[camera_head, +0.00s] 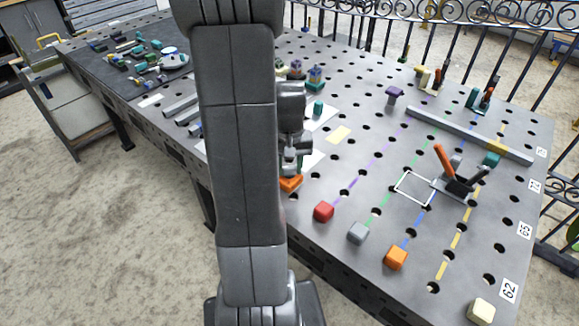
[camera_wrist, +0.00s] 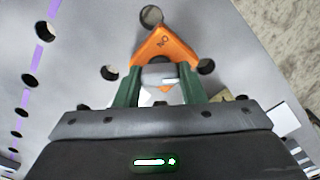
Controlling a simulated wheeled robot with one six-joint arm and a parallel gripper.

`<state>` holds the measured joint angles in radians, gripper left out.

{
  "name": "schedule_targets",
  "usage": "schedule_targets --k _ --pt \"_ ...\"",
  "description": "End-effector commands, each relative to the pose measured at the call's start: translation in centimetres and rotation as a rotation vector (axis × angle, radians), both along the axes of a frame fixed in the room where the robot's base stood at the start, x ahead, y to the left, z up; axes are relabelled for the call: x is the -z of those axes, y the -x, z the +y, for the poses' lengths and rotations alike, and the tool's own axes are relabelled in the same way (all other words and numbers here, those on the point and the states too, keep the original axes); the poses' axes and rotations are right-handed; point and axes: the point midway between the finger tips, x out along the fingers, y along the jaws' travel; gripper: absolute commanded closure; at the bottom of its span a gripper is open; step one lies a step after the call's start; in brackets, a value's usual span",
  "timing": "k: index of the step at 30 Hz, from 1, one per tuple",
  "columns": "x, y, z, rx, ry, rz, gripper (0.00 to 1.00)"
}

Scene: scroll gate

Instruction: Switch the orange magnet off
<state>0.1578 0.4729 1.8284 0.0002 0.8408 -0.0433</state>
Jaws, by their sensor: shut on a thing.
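The orange magnet (camera_wrist: 178,43) is an angled orange block with a grey switch knob (camera_wrist: 158,73). In the wrist view it lies on the perforated table, its corner pointing away from me, and a label reading "ON" shows upside down. My gripper (camera_wrist: 160,88) has its green fingers on both sides of the knob, shut on it. In the head view the orange magnet (camera_head: 291,183) shows partly behind my arm, right below my gripper (camera_head: 291,168). The knob is hidden there.
A long grey bar (camera_head: 470,135) lies at the back right.

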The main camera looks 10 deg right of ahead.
Motion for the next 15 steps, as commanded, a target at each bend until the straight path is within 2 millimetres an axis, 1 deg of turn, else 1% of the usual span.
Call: schedule_targets --k 15 --pt "-0.09 -0.10 -0.03 0.480 0.001 -0.004 0.86"
